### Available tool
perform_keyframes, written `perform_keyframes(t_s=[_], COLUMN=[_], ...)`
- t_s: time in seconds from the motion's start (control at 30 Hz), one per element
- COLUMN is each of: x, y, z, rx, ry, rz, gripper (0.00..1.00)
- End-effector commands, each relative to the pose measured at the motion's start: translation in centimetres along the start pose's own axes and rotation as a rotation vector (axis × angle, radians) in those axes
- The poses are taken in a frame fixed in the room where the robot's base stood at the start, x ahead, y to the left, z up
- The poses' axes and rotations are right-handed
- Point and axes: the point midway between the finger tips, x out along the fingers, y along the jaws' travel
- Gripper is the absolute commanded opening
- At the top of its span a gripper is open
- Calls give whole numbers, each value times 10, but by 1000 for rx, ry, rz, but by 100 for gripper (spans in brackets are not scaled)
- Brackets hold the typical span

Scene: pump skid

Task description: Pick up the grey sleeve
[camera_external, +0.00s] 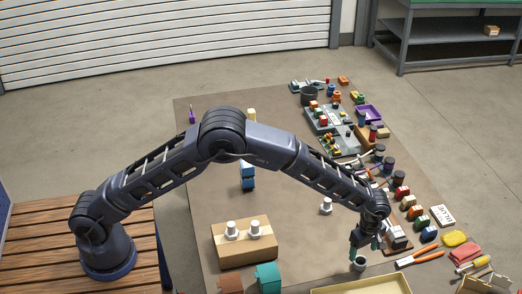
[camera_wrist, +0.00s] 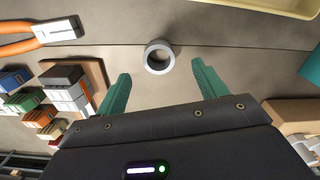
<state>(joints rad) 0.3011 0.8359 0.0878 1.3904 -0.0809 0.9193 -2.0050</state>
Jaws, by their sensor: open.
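The grey sleeve (camera_wrist: 159,70) is a short, open-ended ring. In the wrist view it stands upright on the brown floor mat, just beyond and between my two green fingertips. In the external view the sleeve (camera_external: 360,265) is at the front right of the mat, right below my gripper (camera_external: 365,250). My gripper (camera_wrist: 161,76) is open and empty, with a finger to either side of the sleeve's line and no contact visible.
Orange-handled pliers (camera_external: 420,258) lie right of the sleeve. A yellow tray (camera_external: 362,287) lies in front. A wooden block with white pegs (camera_external: 244,243) is at left. Several small parts line the mat's right side. The mat's middle is mostly clear.

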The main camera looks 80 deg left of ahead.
Motion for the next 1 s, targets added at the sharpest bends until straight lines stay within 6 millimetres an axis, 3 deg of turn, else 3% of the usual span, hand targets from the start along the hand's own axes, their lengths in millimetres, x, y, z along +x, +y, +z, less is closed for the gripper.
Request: perform_keyframes(t_s=[0.27,0.53,0.8,1.0], x=[19,54,59,59], y=[0,2,3,3], z=[-1,-3,-3,-3], rx=[0,0,0,0], ry=[-1,-1,-2,-2], rz=[-2,-1,0,0], gripper=[71,71,71,34])
